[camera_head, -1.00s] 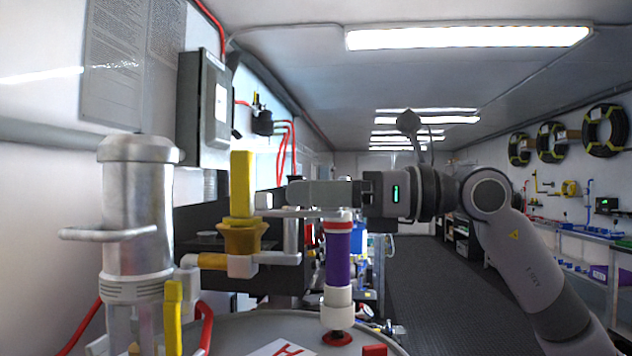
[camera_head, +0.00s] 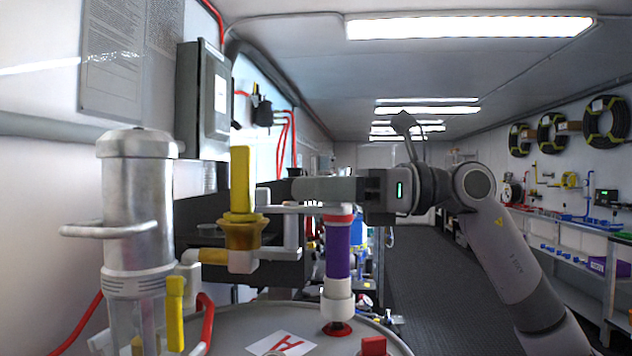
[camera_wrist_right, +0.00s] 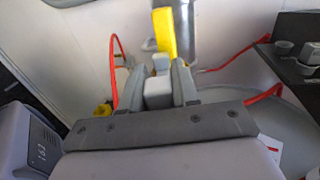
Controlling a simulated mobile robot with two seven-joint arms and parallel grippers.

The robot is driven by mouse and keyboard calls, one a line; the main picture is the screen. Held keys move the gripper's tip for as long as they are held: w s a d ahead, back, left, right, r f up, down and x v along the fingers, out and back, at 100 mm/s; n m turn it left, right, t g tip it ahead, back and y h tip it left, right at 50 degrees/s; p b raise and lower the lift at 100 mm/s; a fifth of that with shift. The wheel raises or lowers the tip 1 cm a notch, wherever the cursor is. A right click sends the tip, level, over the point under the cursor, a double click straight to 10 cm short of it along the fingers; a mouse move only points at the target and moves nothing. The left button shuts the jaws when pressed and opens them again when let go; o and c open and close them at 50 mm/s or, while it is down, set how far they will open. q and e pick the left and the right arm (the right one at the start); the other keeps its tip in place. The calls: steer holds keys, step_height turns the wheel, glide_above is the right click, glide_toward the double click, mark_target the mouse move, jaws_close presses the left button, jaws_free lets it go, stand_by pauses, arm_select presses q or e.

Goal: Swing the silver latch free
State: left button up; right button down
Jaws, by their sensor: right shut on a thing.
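The silver latch (camera_head: 307,209) is a pale metal bar near the top of the pump assembly, beside the upright yellow handle (camera_head: 240,180). My right gripper (camera_head: 278,191) comes in from the right at the latch's height. In the right wrist view, its two fingers (camera_wrist_right: 158,88) are closed on a pale grey block, which looks like the latch's end piece. The fingers hide part of this piece in the head view. The purple cylinder (camera_head: 337,250) stands upright below the bar's right end. My left gripper is not in view.
A tall silver cylinder (camera_head: 138,215) with a side handle stands at left. Below is the grey drum top (camera_head: 225,325) with a paper marked A (camera_head: 283,343) and a red block (camera_head: 374,345). Red hoses run close by. The aisle floor (camera_head: 425,270) at right is clear.

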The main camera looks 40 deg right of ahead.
steer(key=shift+w+d+r+n+g+y+p, duration=0.1)
steer(key=shift+w+r+n+g+y+p, duration=0.05)
steer(key=shift+n+g+y+p, duration=0.35)
steer(key=shift+w+d+r+n+g+y+p, duration=0.15)
steer(key=shift+n+g+y+p, duration=0.2)
steer(key=shift+g, duration=0.25)
steer(key=shift+w+d+f+n+g+y+p, duration=0.1)
steer(key=shift+w+n+g+y+p, duration=0.3)
steer(key=shift+n+g+p, duration=1.55)
steer(key=shift+w+a+f+n+g+y+p, duration=0.1)
steer(key=shift+w+n+g+y+p, duration=0.25)
steer(key=shift+n+g+p, duration=1.65)
steer(key=shift+w+d+n+g+y+p, duration=0.1)
steer(key=shift+w+n+g+y+p, duration=0.45)
steer(key=shift+g, duration=2.6)
steer(key=shift+s+n+g+h, duration=0.1)
steer(key=shift+n+g+h, duration=0.25)
steer(key=shift+n, duration=0.1)
steer(key=shift+f, duration=0.1)
steer(key=c, duration=0.9)
jaws_free()
